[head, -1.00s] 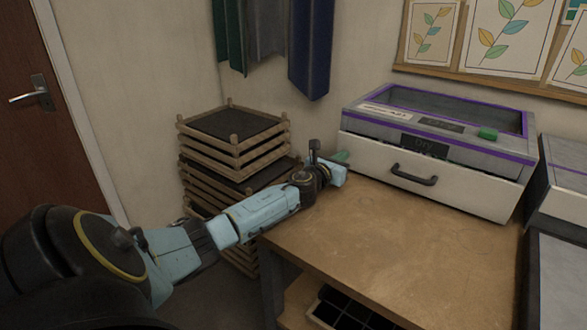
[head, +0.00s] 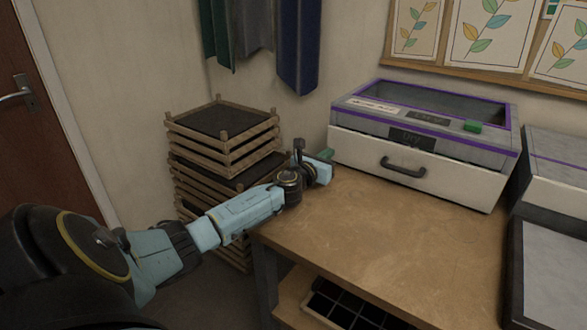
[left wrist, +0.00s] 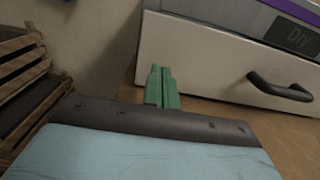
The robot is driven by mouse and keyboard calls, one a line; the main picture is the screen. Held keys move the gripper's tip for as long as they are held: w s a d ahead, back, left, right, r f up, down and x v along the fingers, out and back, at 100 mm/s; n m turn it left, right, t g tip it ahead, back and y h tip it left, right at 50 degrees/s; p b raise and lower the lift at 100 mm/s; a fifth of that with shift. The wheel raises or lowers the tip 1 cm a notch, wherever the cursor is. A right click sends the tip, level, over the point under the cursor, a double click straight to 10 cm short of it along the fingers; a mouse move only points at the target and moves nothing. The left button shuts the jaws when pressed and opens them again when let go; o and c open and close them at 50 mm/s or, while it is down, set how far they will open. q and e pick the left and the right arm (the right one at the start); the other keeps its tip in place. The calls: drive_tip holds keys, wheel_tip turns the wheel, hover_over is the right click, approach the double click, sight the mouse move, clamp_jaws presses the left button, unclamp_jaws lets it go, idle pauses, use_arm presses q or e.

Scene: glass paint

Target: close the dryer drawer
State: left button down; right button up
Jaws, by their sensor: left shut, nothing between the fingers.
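The dryer (head: 360,98) is a grey box with purple trim on the table. Its white drawer front (head: 455,179) has a dark handle (head: 403,167) and looks to stand slightly forward of the box, covering the lower edge of the Dry label. My left gripper (head: 327,155) is by the left end of the drawer front, above the table's back left. In the left wrist view its green fingers (left wrist: 162,88) are together and empty, pointing toward the white drawer front (left wrist: 205,60), with the handle (left wrist: 280,88) to their right. Contact cannot be told. My right gripper is not in view.
The wooden table (head: 370,235) is clear in front of the dryer. Stacked wooden racks (head: 222,135) stand left of the table, close to my left arm. A grey unit (head: 555,255) stands at the right. A black compartment tray (head: 345,310) sits below the tabletop.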

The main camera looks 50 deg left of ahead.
use_arm(q)
drive_tip(key=p+v, duration=0.2)
drive_tip(key=v, duration=0.9)
drive_tip(key=shift+f, duration=0.1)
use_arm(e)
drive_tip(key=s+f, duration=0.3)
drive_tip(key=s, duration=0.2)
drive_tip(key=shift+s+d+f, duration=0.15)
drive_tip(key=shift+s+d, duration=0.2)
use_arm(q)
drive_tip(key=shift+s+f, duration=0.1)
